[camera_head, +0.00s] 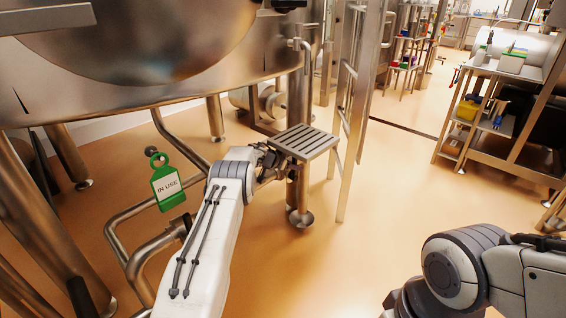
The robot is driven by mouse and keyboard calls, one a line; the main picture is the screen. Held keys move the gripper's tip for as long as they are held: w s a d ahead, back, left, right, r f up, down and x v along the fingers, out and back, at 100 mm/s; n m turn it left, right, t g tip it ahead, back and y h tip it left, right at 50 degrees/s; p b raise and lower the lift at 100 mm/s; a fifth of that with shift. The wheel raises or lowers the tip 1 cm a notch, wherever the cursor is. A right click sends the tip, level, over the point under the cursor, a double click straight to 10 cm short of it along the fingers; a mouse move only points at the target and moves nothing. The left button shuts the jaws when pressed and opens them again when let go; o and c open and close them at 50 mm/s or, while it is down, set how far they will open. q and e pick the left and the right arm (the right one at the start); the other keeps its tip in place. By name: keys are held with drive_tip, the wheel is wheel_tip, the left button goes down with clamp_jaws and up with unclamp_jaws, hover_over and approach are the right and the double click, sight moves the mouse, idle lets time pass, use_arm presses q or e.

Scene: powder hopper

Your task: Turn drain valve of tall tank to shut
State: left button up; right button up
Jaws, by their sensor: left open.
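The tall tank (130,45) is a large polished steel vessel on legs, filling the upper left. Bent steel pipes (140,212) run below it. A green tag (166,183) reading "IN USE" hangs beside the pipes. I cannot clearly make out the drain valve or its handle; my left arm covers part of the area below the tank. My left gripper (280,163) is open, beyond the pipes and close to a slatted metal step, and I see nothing between its fingers. My right arm shows at the lower right, but its gripper is out of view.
The slatted step (304,141) and a metal ladder frame (357,110) stand beside the tank leg (299,180). A shelf cart (490,105) with bins stands at the right. The orange floor (375,210) between ladder and cart is clear.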

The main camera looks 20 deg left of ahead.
use_arm(q)
drive_tip(key=p+v, duration=0.2)
drive_tip(key=v, duration=0.7)
drive_tip(key=shift+s+p, duration=0.15)
drive_tip(key=shift+p, duration=0.15)
drive_tip(key=shift+a+r, duration=0.1)
drive_tip(key=shift+r, duration=0.05)
